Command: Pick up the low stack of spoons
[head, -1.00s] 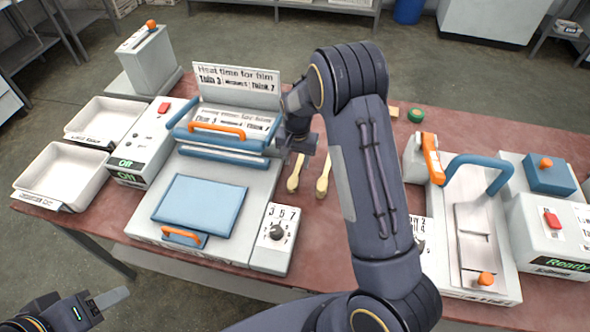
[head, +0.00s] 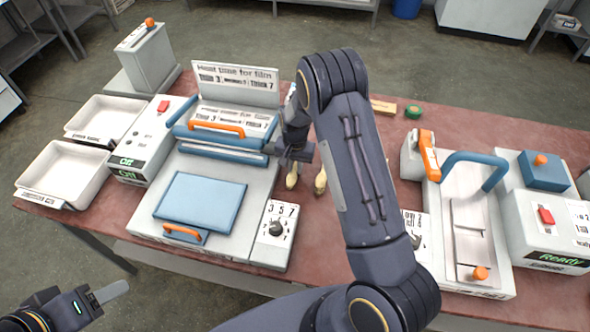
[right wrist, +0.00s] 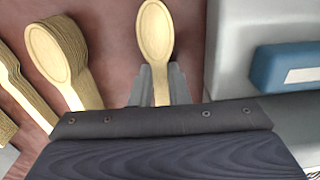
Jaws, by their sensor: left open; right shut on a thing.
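The low stack of wooden spoons (right wrist: 155,35) shows in the right wrist view, its pale oval bowl pointing away between the fingers. My right gripper (right wrist: 158,85) is shut on its handle. In the head view this right gripper (head: 293,150) is beside the press machine, and a bowl end of the low stack (head: 291,180) shows just below it. A taller stack of spoons (right wrist: 58,45) lies beside it in the right wrist view, apart from the fingers; its end (head: 321,183) also shows in the head view. My left gripper (head: 112,292) is open and empty at the lower left.
Another spoon stack (right wrist: 22,90) lies at the far left of the wrist view. The heat press (head: 225,215) with a dial box (head: 276,235) stands close left of the held spoons. White trays (head: 62,172) are at the left; a second machine (head: 470,235) is at the right.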

